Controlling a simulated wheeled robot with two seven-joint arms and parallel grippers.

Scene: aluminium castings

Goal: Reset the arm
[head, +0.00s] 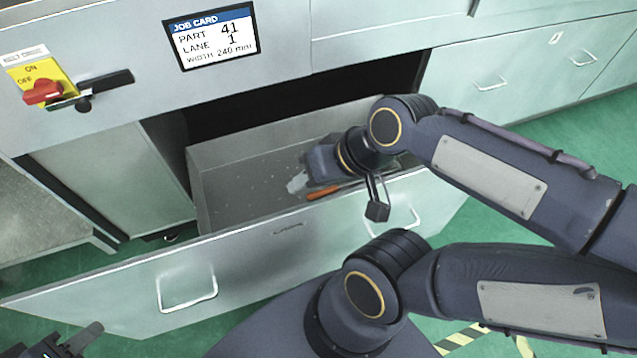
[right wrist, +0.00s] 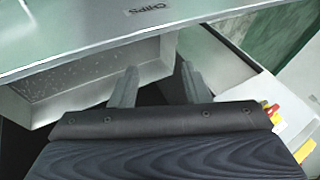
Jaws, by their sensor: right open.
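My right arm reaches in from the right in the head view, over an open drawer (head: 235,180). My right gripper (head: 297,184) is low over the drawer and points to the left. In the right wrist view its two grey fingers (right wrist: 157,90) stand apart with nothing between them. An orange bar-shaped thing (head: 323,192) shows just below the gripper in the head view; I cannot tell whether they touch. My left gripper (head: 88,338) shows only in part at the bottom left corner, and its opening is unclear.
The drawer front (head: 120,285) has wire handles and juts out in front of the cabinet. A red-and-yellow switch (head: 42,92) and a job card (head: 212,36) are on the panel. The right wrist view shows a CHIPS panel (right wrist: 80,32) and a white box (right wrist: 243,88) with coloured items.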

